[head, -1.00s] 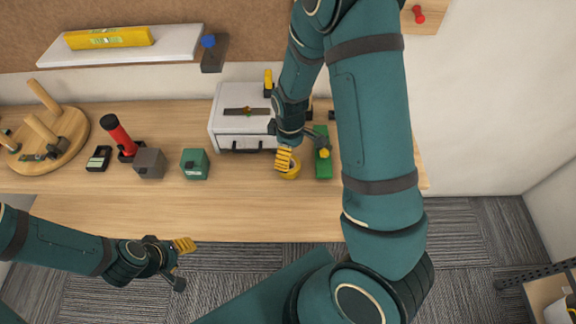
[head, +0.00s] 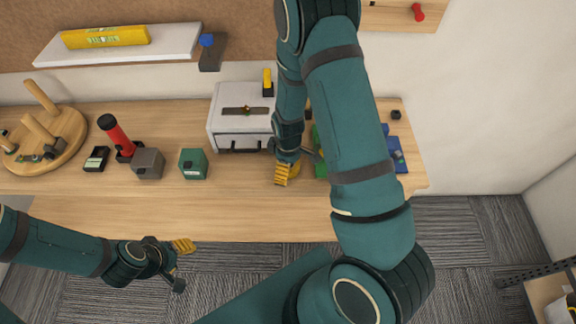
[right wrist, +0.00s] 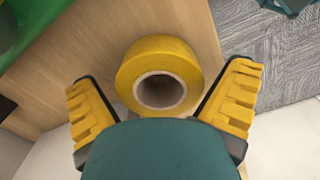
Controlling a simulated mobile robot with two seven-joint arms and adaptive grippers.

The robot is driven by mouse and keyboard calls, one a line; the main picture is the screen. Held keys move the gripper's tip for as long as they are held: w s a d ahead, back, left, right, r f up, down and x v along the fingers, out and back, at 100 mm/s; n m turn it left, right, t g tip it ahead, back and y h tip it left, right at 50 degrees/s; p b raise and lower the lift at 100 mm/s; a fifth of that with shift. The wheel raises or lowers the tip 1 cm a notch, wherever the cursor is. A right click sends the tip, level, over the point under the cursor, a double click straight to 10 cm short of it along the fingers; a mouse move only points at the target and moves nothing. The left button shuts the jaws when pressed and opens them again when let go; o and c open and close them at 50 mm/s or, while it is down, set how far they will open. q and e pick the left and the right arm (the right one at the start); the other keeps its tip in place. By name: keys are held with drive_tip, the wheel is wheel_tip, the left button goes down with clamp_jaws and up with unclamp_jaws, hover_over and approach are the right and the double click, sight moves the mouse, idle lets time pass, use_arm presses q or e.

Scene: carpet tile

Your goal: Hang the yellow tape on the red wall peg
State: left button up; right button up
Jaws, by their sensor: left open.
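The yellow tape (right wrist: 158,62) is a roll lying on the wooden workbench, with its hole showing in the right wrist view. In the head view the tape (head: 295,170) is mostly hidden behind my right gripper (head: 281,174). In the right wrist view my right gripper (right wrist: 162,105) is open, with one yellow finger on each side of the tape and gaps between. The red wall peg (head: 418,12) sticks out from a wooden board at the top right. My left gripper (head: 180,262) is open and empty, in front of the bench.
A white drawer box (head: 240,118) stands behind my right gripper. A green object (head: 320,160) and a blue one (head: 397,155) lie to the right.

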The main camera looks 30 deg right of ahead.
drive_tip(key=c, duration=1.1)
drive_tip(key=shift+r, duration=0.15)
